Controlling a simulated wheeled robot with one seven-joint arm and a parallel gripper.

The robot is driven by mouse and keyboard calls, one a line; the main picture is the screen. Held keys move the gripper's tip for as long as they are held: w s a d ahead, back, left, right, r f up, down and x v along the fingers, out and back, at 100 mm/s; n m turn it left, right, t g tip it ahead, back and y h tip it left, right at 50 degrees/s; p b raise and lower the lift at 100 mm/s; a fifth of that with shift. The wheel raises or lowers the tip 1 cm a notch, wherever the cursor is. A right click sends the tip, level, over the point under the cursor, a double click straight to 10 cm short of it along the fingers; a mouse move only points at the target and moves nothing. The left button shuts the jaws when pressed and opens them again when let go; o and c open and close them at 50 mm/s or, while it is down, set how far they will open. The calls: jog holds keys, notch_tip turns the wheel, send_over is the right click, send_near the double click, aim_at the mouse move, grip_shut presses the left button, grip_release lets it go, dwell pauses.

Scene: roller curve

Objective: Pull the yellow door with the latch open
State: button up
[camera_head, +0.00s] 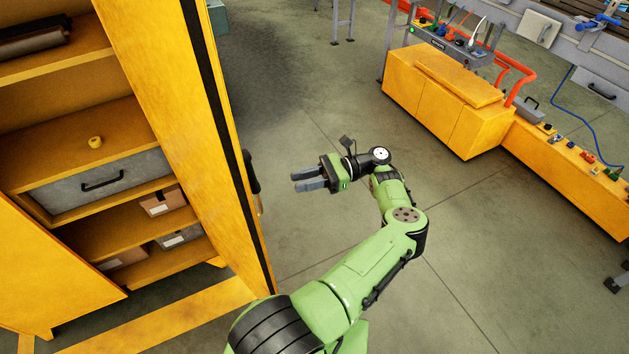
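The yellow door (175,95) is a tall panel beside the open-fronted shelves, seen at a steep angle, with a black strip along its edge. A dark latch handle (252,172) sticks out on its right side, with a small tan part below it; its far side is hidden. My gripper (308,180) is to the right of the handle, with its two grey fingers pointing left toward it. The fingers are apart with nothing between them. A floor gap shows between the fingertips and the handle, and my gripper does not touch the door.
Another yellow panel (50,265) stands at lower left. Yellow workbench cabinets (440,100) stand at upper right. The floor (480,230) right of my arm is clear.

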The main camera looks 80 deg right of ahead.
jog(key=v, duration=0.3)
jog(key=shift+s+d+b, duration=0.2)
jog(key=shift+s+b, duration=0.2)
dwell(0.4)
